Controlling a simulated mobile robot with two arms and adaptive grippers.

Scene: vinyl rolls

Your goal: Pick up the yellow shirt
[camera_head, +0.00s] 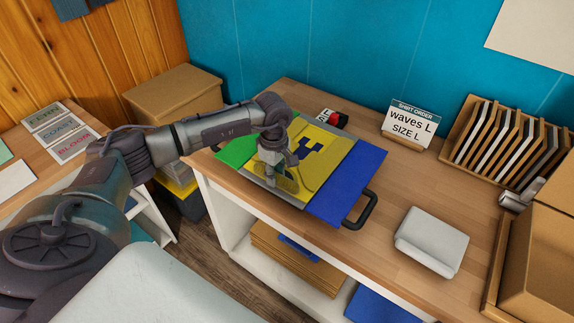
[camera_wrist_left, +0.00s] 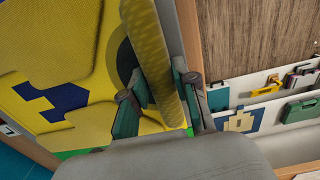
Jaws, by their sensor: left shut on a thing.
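The yellow shirt (camera_head: 322,150), with a dark blue mark on it, lies flat on a pile on the wooden workbench. My left gripper (camera_head: 276,172) points down at the shirt's near left side. In the left wrist view the left gripper (camera_wrist_left: 160,100) is shut on a raised yellow fold (camera_wrist_left: 155,50) of the shirt, one finger on each side. The rest of the shirt (camera_wrist_left: 60,60) spreads to the left there. My right gripper is not in view.
Blue (camera_head: 352,178) and green (camera_head: 238,152) pieces show beside the shirt. A black handle (camera_head: 366,208) sticks out at the right. An order sign (camera_head: 407,124) reads "waves L SIZE L".

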